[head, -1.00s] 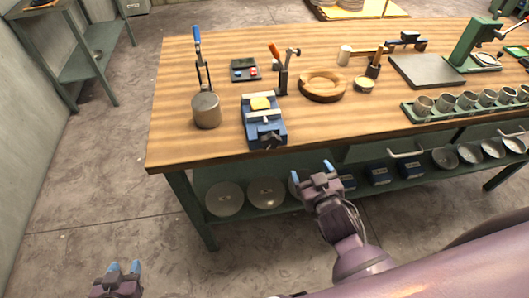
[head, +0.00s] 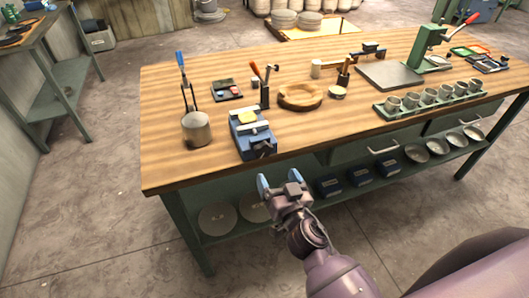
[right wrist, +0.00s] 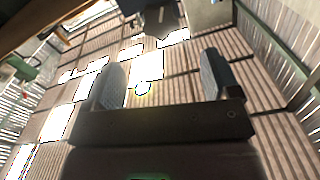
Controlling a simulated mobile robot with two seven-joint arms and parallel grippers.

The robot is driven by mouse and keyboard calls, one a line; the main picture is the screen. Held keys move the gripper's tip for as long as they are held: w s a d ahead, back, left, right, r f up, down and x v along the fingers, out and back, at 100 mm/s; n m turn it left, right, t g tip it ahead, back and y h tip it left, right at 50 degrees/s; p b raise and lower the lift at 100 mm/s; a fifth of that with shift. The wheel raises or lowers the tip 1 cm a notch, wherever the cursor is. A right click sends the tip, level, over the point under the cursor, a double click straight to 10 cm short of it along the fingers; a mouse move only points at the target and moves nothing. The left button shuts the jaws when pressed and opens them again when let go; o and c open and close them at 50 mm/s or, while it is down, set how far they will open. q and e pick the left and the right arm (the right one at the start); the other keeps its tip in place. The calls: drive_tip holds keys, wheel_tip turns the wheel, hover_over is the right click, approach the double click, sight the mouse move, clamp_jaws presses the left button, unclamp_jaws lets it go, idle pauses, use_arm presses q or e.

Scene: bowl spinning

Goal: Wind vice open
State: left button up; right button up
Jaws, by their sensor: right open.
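The blue vice (head: 254,142) with pale jaws stands at the front edge of the wooden bench, left of the middle. My left gripper is out of view.
On the bench (head: 165,165) stand a metal pot-like weight (head: 196,130) left of the vice, a wooden ring (head: 300,97) to its right, and a rack of cups (head: 430,100). The lower shelf holds discs, blue boxes (head: 359,177) and bowls. The bench's front left corner is bare.

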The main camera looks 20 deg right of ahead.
sight(265, 152)
drive_tip(key=w+p, duration=0.1)
drive_tip(key=w, duration=0.7)
drive_tip(key=shift+w+a, duration=0.1)
drive_tip(key=shift+w, duration=0.95)
drive_tip(key=shift+c, duration=0.4)
drive_tip(key=c, duration=0.8)
drive_tip(key=shift+c, duration=0.2)
